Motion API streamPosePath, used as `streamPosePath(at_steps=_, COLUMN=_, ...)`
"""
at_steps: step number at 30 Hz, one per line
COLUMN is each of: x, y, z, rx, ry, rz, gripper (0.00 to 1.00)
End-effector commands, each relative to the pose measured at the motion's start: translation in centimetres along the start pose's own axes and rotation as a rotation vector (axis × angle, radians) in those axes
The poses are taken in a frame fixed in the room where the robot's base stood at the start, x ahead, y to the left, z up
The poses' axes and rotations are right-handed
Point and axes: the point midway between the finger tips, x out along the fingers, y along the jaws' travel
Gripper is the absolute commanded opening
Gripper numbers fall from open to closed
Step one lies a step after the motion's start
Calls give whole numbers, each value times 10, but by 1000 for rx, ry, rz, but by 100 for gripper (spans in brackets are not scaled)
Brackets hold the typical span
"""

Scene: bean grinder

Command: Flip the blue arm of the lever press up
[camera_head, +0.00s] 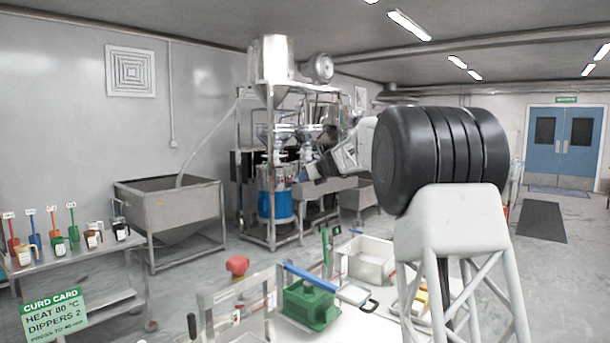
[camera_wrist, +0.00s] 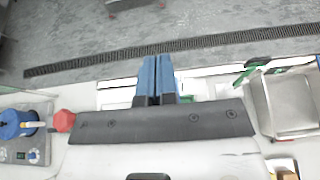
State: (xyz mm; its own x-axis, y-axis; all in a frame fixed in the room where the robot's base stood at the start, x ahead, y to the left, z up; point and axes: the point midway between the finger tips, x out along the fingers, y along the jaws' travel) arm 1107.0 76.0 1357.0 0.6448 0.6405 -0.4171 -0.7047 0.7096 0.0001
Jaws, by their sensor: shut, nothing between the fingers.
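The lever press has a green body (camera_head: 308,304) on the white worktop in the head view. Its blue arm (camera_head: 309,276) lies low across the top of the body, sloping slightly down to the right. My gripper (camera_head: 308,172) is up in the air, well above and apart from the press. In the wrist view its two blue fingers (camera_wrist: 157,78) are together with nothing between them. I cannot make out the press in the wrist view; my gripper's own body covers the middle of it.
A pale open bin (camera_head: 370,262) stands behind the press; it also shows in the wrist view (camera_wrist: 289,100). A red knob (camera_head: 237,265) is left of the press. A blue pot (camera_wrist: 16,124) is at the wrist view's left.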

Motion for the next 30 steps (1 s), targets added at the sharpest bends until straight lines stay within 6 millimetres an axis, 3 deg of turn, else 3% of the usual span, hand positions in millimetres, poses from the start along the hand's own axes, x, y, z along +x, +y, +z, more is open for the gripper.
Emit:
streamPosePath(at_steps=5, x=16, y=1, z=-20, rx=3, ry=2, rz=2, gripper=0)
streamPosePath(at_steps=18, x=6, y=0, z=-92, rx=3, ry=1, rz=0, gripper=0)
streamPosePath(at_steps=24, x=3, y=1, z=-111, rx=2, ry=1, rz=1, gripper=0)
streamPosePath(at_steps=30, x=3, y=1, z=-117, rx=2, ry=0, rz=1, gripper=0)
